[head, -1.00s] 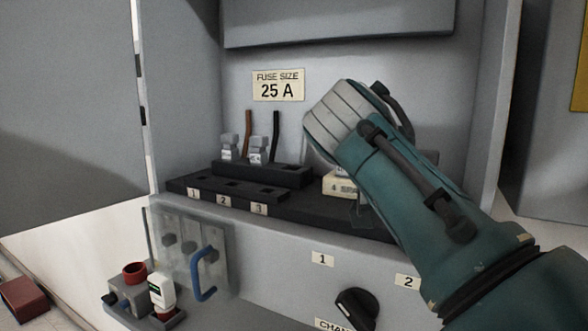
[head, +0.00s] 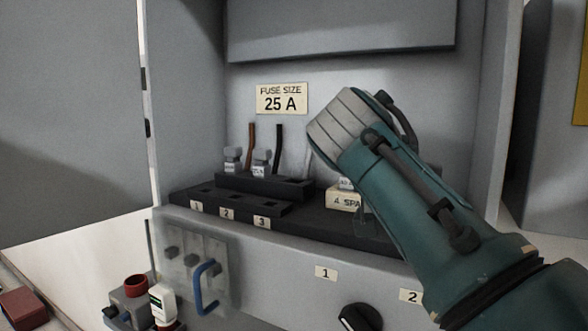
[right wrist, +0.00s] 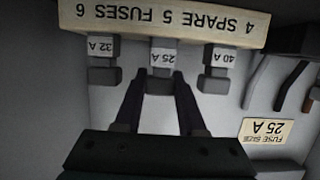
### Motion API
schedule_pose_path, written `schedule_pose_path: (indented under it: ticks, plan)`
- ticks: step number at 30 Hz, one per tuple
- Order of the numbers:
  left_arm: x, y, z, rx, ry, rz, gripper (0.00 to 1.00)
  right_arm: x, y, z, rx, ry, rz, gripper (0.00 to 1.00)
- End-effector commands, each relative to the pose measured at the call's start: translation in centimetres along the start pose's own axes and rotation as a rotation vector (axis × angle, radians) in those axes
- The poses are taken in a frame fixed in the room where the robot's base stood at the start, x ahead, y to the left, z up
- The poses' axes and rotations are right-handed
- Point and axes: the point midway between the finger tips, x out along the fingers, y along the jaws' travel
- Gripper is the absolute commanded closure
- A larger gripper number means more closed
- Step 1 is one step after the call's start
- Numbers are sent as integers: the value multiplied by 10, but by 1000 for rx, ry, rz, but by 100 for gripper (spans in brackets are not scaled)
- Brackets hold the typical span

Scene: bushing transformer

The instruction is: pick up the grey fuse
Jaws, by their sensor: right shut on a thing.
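The grey fuse (right wrist: 163,58), labelled 25 A, stands in the middle of the spare fuse holder (right wrist: 165,21), which appears upside down in the right wrist view. My right gripper (right wrist: 159,78) is shut on this fuse, one dark finger at each side of its body. The fuse is still at the holder. In the head view the cream spare holder (head: 343,200) shows partly behind my right arm, and the gripped fuse and fingertips are hidden. My left gripper is not in view.
Fuses marked 32 A (right wrist: 103,62) and 40 A (right wrist: 217,69) flank the gripped one closely. A black fuse base (head: 263,186) with two grey fuses stands left, below the FUSE SIZE 25 A sign (head: 282,98). Cabinet walls enclose the space. A blue handle (head: 206,287) is lower left.

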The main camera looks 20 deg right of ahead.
Motion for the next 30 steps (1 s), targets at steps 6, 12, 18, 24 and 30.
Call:
schedule_pose_path:
  ticks: [6, 12, 18, 24, 30]
  plan:
    - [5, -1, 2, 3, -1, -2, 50, -10, -1, -31, 7, 4, -2, 100]
    - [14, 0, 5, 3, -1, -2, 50, -26, -1, -85, 10, 6, -5, 100]
    - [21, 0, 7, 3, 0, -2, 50, -44, 0, -141, 6, 5, -3, 100]
    - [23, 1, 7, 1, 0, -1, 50, -54, 0, -173, 2, 1, -1, 100]
    - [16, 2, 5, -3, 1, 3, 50, -60, 0, -193, 0, 1, 0, 100]
